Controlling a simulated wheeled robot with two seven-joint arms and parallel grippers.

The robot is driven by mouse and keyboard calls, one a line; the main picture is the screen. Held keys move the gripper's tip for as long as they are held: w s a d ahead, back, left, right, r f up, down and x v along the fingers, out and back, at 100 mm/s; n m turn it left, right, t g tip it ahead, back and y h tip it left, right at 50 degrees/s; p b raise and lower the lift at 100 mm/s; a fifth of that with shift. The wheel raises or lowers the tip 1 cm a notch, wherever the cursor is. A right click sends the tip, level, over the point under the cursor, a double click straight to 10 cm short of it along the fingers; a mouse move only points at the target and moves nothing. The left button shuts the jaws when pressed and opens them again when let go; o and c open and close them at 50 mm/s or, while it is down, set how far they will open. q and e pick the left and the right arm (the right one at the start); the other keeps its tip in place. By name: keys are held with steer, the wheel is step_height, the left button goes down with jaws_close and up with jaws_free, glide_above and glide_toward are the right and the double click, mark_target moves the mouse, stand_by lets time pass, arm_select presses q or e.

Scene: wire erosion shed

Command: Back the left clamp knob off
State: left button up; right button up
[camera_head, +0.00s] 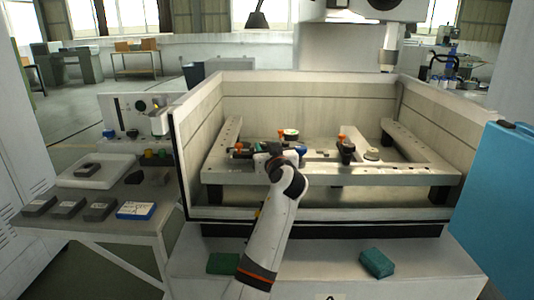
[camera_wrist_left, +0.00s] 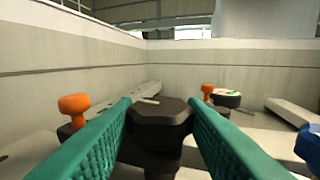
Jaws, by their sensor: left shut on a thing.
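The left clamp knob (camera_wrist_left: 160,118) is a black, many-sided knob on a dark stem, standing upright between the teal fingers of my left gripper (camera_wrist_left: 160,106) in the left wrist view. The fingers are shut on its sides. In the head view my left gripper (camera_head: 268,153) reaches over the front rail (camera_head: 320,173) of the work frame and hides most of the left clamp and its knob. An orange knob (camera_wrist_left: 74,108) stands left of the fingers, and another orange knob (camera_wrist_left: 207,90) stands beyond them to the right. My right gripper is not in view.
The frame sits inside a tank with pale walls (camera_head: 310,100). A second clamp (camera_head: 347,150) stands to the right, a blue knob (camera_head: 301,150) beside my gripper. A side table (camera_head: 125,195) holds dark blocks. Green blocks (camera_head: 376,264) lie on the front ledge.

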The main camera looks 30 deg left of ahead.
arm_select(q)
steer(key=shift+r, duration=0.1)
steer(key=o, duration=1)
steer(key=v, duration=1.2)
